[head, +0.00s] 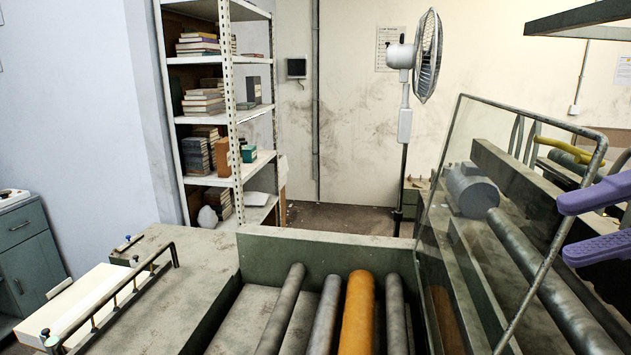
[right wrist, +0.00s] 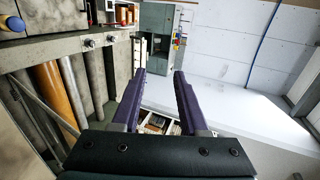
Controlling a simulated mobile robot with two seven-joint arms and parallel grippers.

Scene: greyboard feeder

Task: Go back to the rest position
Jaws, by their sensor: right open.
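My right gripper (head: 597,218) shows at the right edge of the head view as two purple fingers, apart and with nothing between them. In the right wrist view the same gripper (right wrist: 160,85) has its purple fingers spread and empty. My left gripper is not in view.
The machine has grey rollers (head: 280,310) and an orange roller (head: 357,315). A framed clear guard (head: 490,190) stands tilted at right. A shelf (head: 205,119) with books and a fan (head: 428,58) stand behind. White board (head: 95,305) lies at left.

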